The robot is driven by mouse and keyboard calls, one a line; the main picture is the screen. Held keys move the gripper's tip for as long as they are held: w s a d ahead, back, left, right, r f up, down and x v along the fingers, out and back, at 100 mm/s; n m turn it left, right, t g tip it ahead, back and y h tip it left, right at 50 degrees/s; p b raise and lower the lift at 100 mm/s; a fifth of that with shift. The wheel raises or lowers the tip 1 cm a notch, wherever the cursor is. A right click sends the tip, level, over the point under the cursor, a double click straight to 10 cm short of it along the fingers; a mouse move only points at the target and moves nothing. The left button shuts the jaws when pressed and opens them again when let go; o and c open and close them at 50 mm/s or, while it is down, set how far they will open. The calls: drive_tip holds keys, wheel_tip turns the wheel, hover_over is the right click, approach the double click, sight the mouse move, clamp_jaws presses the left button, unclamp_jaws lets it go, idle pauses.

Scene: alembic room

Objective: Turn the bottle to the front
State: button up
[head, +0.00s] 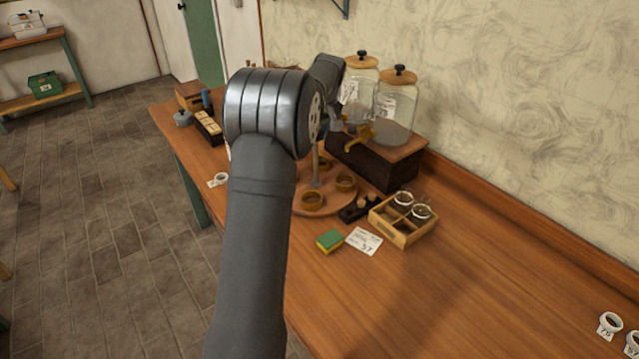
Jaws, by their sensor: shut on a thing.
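A round wooden turntable (331,209) stands on the bench with several small brown cups on it. A pale upright post (316,168) rises from it. My gripper (335,122) shows only in part as a small grey shape above the turntable, beside a brass tap. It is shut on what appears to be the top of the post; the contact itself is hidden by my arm. My arm covers the left part of the turntable. I cannot make out a bottle on the visible part.
Two glass jars (396,107) stand on a dark wooden stand (377,159) with brass taps, close behind the turntable. A wooden crate (399,233) with glass jars, a green-yellow sponge (329,241) and a paper card (364,241) lie nearby.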

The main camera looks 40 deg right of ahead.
drive_tip(key=n+y, duration=0.1)
drive_tip(key=n, duration=0.3)
drive_tip(key=shift+n, duration=1)
drive_tip(key=n+y, duration=0.1)
drive_tip(key=n, duration=0.1)
drive_tip(key=shift+f+n+g, duration=0.1)
drive_tip(key=shift+n+g, duration=0.2)
drive_tip(key=shift+g, duration=0.1)
drive_tip(key=n, duration=0.3)
drive_tip(key=shift+g+y, duration=0.3)
drive_tip(key=shift+n, duration=0.4)
